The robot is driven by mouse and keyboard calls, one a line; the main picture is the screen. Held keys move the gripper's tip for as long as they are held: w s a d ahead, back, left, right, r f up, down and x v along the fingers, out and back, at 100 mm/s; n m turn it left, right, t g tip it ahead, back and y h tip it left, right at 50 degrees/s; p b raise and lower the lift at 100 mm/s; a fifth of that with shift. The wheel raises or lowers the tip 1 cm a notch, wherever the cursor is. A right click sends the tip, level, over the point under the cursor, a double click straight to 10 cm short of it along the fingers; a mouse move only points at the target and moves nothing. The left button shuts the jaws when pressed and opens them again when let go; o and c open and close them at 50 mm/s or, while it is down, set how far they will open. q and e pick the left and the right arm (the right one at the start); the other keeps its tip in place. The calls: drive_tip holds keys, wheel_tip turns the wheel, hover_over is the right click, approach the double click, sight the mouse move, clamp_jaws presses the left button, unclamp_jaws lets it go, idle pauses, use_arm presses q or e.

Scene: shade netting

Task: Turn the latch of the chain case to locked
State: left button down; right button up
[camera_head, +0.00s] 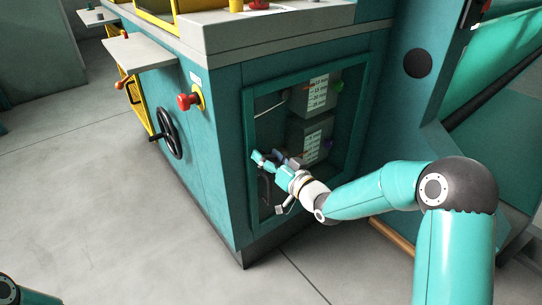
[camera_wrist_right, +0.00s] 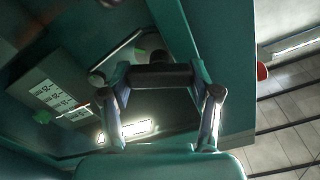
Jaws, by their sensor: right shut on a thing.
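The teal machine cabinet has a framed recess (camera_head: 247,115) in its side, which seems to be the chain case. My right gripper (camera_head: 268,161) reaches into the lower left of this recess. In the right wrist view, its two fingers (camera_wrist_right: 160,84) are shut on a dark, thick bar (camera_wrist_right: 155,73), which appears to be the latch handle. The bar lies across the picture between the fingertips. In the head view the gripper hides the latch, and I cannot tell its angle. My left gripper is out of view; only a bit of my left arm shows at the lower left corner.
Two grey boxes with white labels (camera_head: 318,92) sit inside the recess, right of my gripper. A black handwheel (camera_head: 168,134) and a red knob (camera_head: 185,102) stick out from the cabinet's left face. The grey floor (camera_head: 90,210) at the left is clear.

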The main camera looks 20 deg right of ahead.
drive_tip(key=m, duration=0.2)
drive_tip(key=shift+w+d+m, duration=0.1)
drive_tip(key=shift+d+m, duration=0.25)
drive_tip(key=shift+m, duration=0.05)
drive_tip(key=m, duration=0.3)
drive_tip(key=shift+d+f+m, duration=0.1)
drive_tip(key=shift+m, duration=0.2)
drive_tip(key=m, duration=0.3)
drive_tip(key=shift+f+m+p, duration=0.1)
drive_tip(key=shift+m+p, duration=0.2)
drive_tip(key=shift+p, duration=0.05)
drive_tip(key=shift+f+m+p, duration=0.1)
drive_tip(key=shift+m+p, duration=0.2)
drive_tip(key=shift+m, duration=1.3)
drive_tip(key=o, duration=1.2)
drive_tip(key=shift+f, duration=0.1)
drive_tip(key=shift+c, duration=0.2)
